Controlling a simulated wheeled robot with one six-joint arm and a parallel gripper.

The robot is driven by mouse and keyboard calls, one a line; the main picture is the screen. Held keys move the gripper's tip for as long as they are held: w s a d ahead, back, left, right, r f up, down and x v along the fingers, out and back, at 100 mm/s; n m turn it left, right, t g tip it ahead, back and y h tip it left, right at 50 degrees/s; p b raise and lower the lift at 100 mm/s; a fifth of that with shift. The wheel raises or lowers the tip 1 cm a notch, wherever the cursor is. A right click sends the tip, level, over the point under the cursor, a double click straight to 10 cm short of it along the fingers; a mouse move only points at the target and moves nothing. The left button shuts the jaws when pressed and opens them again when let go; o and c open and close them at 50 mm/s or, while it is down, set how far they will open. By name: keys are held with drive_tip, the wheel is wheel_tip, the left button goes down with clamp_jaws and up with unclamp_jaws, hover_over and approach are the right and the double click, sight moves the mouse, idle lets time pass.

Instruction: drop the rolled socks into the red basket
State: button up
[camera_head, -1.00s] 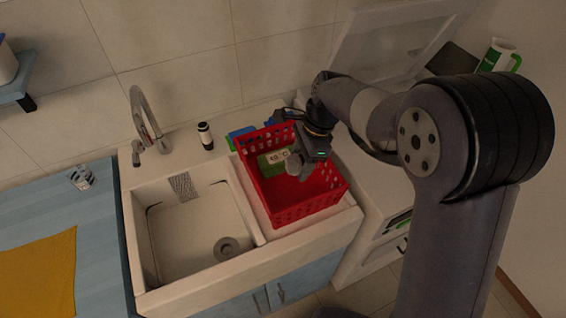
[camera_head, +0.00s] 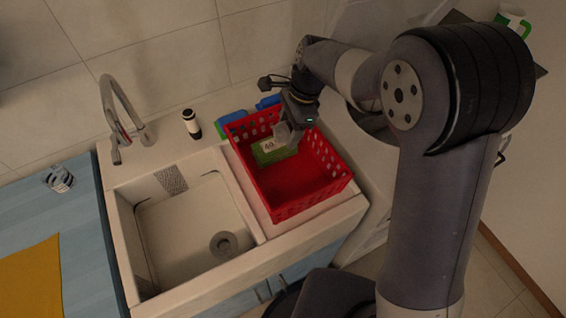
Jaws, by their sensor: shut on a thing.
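The red basket (camera_head: 312,200) stands on the right side of the sink counter. It is open-topped with perforated walls. My gripper (camera_head: 288,128) is over the back part of the basket, pointing down. It is shut on a small greyish bundle, which looks like the rolled socks (camera_head: 282,134). The bundle hangs at the basket's back, over or within its opening; its exact height is hard to tell. The gripper's fingers are partly hidden by the wrist and the dim light.
A green labelled item (camera_head: 272,152) lies in the basket. Blue and green items (camera_head: 232,118) lie behind it. A dark bottle with white (camera_head: 191,123), a tap (camera_head: 125,110) and the sink (camera_head: 190,230) are to the left. A striped object (camera_head: 59,179) sits on the blue counter.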

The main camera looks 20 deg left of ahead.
drive_tip(key=shift+f+b, duration=0.95)
drive_tip(key=shift+f, duration=0.65)
drive_tip(key=shift+r, duration=0.1)
drive_tip(key=o, duration=1.1)
drive_tip(key=shift+c, duration=0.2)
drive_tip(key=v, duration=1)
drive_tip(key=shift+w+d+r+b, duration=0.1)
drive_tip(key=shift+d+r+b, duration=0.05)
drive_tip(key=shift+r+b, duration=0.2)
